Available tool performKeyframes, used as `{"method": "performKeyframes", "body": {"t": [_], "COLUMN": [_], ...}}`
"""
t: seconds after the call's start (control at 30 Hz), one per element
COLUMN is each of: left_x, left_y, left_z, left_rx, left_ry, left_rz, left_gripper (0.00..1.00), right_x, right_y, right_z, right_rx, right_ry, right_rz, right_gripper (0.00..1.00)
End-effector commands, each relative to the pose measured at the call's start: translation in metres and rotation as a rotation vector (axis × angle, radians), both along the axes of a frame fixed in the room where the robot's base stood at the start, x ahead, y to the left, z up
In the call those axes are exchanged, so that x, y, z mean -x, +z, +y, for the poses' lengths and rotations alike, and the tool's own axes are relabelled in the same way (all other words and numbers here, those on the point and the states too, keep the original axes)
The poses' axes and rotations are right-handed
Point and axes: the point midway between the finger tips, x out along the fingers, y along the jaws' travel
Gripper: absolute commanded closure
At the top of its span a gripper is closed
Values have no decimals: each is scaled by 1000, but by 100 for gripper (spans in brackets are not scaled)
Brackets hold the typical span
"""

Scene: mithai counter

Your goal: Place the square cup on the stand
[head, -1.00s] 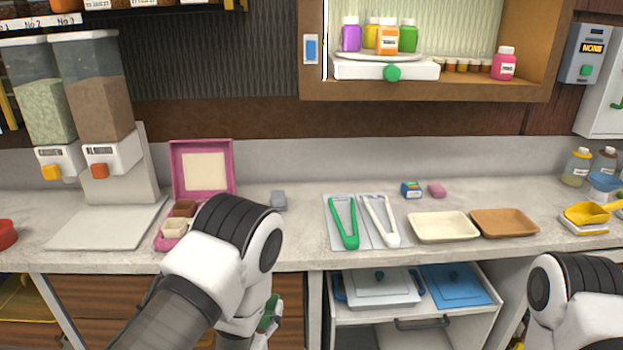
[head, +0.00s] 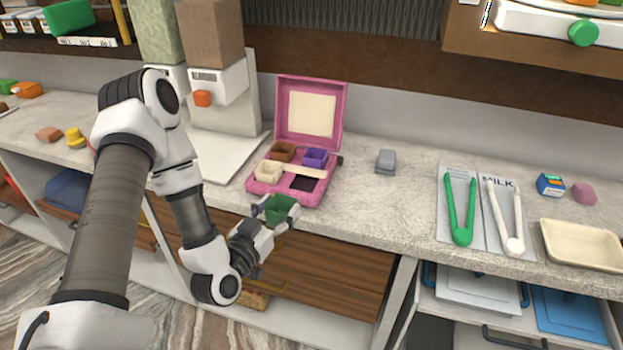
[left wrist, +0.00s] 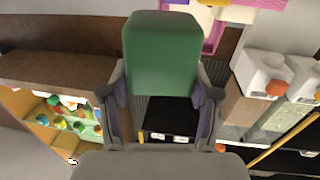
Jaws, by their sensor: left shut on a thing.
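My left gripper (head: 268,217) is shut on a green square cup (head: 281,209) and holds it in front of the counter's front edge, just below a pink box. In the left wrist view the green cup (left wrist: 162,55) sits between the two fingers (left wrist: 160,100). No thing in view is clearly marked as a stand. A pale flat base (head: 225,155) lies under the dispenser with the orange knob. My right gripper is out of view.
The open pink box (head: 327,185) holds brown, purple and cream cups and one dark empty compartment. A grey block (head: 385,161) stands to its right. Green tongs (head: 460,208) and white tongs (head: 505,216) lie farther right. The counter between the box and tongs is mostly clear.

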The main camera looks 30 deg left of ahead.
Motion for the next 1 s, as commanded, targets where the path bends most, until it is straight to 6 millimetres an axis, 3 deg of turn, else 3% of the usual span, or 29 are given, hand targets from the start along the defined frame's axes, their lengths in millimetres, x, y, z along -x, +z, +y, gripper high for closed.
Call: {"method": "performKeyframes", "body": {"t": [0.1,0.2,0.63,0.77,0.9,1.0], "left_x": [11,13,11,0,-15,-44], "left_y": [8,12,12,3,-2,1], "left_z": [33,45,46,45,44,40], "left_rx": [4,0,-2,-3,0,-13], "left_ry": [102,141,144,143,143,138], "left_rz": [-2,-1,1,-5,-9,-4], "left_gripper": [65,65,65,65,65,65], "right_x": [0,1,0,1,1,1], "right_y": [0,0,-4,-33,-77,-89], "right_z": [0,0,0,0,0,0], "right_rx": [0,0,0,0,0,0], "right_ry": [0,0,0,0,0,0], "right_rz": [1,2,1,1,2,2], "right_gripper": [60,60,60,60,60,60]}}
